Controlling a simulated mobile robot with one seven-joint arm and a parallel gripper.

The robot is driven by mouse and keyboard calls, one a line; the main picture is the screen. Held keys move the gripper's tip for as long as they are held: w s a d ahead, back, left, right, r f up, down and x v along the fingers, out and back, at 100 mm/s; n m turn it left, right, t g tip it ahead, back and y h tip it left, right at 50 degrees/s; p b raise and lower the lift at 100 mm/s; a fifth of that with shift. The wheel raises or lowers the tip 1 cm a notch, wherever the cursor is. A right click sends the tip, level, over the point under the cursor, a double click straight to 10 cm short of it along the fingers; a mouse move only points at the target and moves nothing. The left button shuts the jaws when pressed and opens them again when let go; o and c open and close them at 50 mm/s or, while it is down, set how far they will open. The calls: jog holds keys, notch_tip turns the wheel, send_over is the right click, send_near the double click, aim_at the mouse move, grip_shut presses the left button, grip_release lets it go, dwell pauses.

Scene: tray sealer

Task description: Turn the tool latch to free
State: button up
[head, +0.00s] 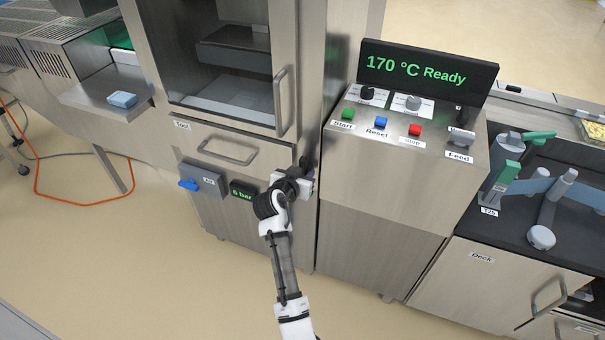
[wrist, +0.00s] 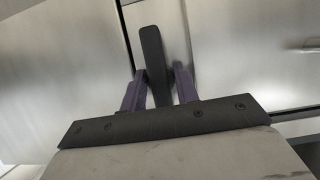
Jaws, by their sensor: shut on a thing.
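The tool latch is a dark, flat bar (wrist: 153,55) on the steel front in the wrist view. My gripper (wrist: 160,84) has its two purple fingers on either side of the bar and is shut on it. The bar stands nearly upright in that view, and its lower part is hidden by the gripper body. In the head view my gripper (head: 305,170) is at the right edge of the cabinet front, right of the drawer labelled Tool (head: 228,152). The latch is mostly hidden there by my gripper and wrist.
A blue air valve handle (head: 188,184) and a 6 bar display (head: 243,191) are left of my wrist. The control box (head: 385,170) with buttons stands close on the right. A long door handle (head: 281,102) is above my gripper. The floor in front is clear.

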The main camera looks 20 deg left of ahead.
jog(key=o, duration=0.7)
jog(key=shift+w, duration=0.1)
jog(key=b+v, duration=0.3)
jog(key=v, duration=1.1)
jog(key=shift+w+r, duration=0.1)
